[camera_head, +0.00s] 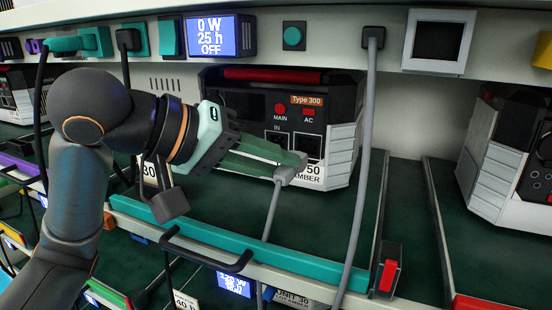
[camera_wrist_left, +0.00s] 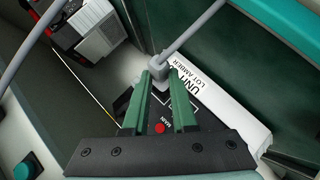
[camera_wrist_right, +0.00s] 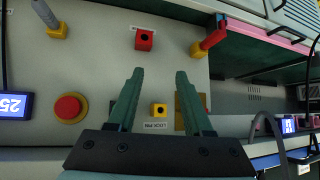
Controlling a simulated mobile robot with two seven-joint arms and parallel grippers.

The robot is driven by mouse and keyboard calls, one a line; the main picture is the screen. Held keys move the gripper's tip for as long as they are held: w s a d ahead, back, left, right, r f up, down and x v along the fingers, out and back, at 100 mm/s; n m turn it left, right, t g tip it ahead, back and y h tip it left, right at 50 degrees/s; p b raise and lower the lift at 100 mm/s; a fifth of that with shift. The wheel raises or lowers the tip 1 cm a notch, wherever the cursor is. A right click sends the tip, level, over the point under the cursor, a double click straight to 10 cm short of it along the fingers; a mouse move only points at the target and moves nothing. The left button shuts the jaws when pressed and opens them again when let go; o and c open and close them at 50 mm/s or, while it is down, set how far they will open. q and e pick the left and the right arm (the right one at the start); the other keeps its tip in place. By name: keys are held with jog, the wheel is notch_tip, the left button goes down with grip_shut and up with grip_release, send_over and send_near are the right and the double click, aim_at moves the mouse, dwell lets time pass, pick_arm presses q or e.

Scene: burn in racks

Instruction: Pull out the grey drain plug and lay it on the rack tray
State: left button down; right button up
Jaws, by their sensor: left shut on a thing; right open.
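The grey drain plug (camera_head: 287,174) is between the fingertips of my left gripper (camera_head: 292,163), in front of the Type 300 unit (camera_head: 335,160). The plug shows between the green fingers in the left wrist view (camera_wrist_left: 157,66). Its grey cable hangs down from it. Dark sockets show on the unit's face above the plug, and the plug looks clear of them. The rack tray (camera_head: 320,212) is dark green with a teal front rail and lies below. My right gripper (camera_wrist_right: 160,76) is open and empty, facing a panel in the right wrist view.
Another grey cable (camera_head: 371,120) hangs from the upper beam, right of the unit, across the tray's front. A black handle (camera_head: 205,252) juts out below the teal rail. A second unit (camera_head: 505,160) stands at right. Bare tray lies right of the plug.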

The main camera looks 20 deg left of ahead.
pick_arm(q)
jog(key=shift+f, duration=0.25)
jog(key=shift+f+b, duration=1.8)
jog(key=shift+f, duration=0.75)
jog(key=c, duration=0.6)
grip_release()
jog(key=shift+c, duration=0.2)
jog(key=v, duration=1.2)
jog(key=shift+s+a+r, duration=0.15)
jog(key=shift+r, duration=0.1)
